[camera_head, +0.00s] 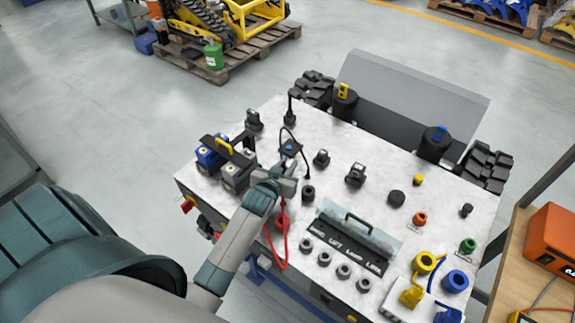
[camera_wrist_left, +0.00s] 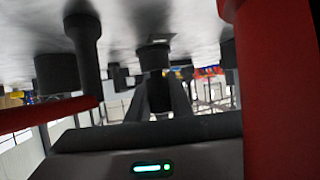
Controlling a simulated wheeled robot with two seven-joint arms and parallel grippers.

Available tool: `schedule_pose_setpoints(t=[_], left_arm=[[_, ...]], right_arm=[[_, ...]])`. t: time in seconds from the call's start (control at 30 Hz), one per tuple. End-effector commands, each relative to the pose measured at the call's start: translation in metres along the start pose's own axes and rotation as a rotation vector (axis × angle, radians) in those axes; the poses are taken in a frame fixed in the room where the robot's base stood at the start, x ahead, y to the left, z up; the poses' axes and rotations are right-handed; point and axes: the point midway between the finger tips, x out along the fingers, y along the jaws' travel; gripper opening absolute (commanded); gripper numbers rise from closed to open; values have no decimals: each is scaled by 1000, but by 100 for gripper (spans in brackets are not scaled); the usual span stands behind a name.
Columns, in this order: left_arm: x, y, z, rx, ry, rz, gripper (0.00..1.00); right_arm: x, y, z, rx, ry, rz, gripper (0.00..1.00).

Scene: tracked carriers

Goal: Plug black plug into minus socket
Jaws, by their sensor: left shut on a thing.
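My left gripper (camera_head: 287,180) reaches over the left part of the grey worktop. In the left wrist view its fingers (camera_wrist_left: 158,100) are shut on a dark piece that looks like the black plug (camera_wrist_left: 159,92). A dark round socket-like part (camera_wrist_left: 153,57) is right at the plug's end; I cannot tell if the plug is seated in it. A black cable (camera_head: 299,138) loops up beside the gripper. A red cable (camera_head: 286,250) hangs in a loop below it, by a red plug or socket (camera_head: 281,223). Which socket is minus cannot be read. My right gripper is not in view.
Blue and black blocks (camera_head: 210,157) with a yellow clip stand left of the gripper. A black-handled panel (camera_head: 350,240) and a row of dark sockets (camera_head: 325,258) lie to the right and front. Yellow (camera_head: 424,263) and blue (camera_head: 455,281) round connectors sit at the right.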

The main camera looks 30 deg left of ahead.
Motion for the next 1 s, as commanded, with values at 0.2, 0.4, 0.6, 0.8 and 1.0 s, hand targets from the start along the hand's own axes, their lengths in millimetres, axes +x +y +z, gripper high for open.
schedule_pose_setpoints(t=[0.2, 0.4, 0.6, 0.8, 1.0], left_arm=[[0, 0, 0, 0, 0, 0, 0], [0, 0, -1, 0, 0, 0, 0], [0, 0, -1, 0, 1, 0, 0], [0, 0, 0, 0, 1, 0, 0], [0, 0, 0, 0, 1, 0, 0]], right_arm=[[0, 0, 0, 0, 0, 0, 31], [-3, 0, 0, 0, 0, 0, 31], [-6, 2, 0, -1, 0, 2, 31], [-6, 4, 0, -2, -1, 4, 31], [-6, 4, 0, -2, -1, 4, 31]])
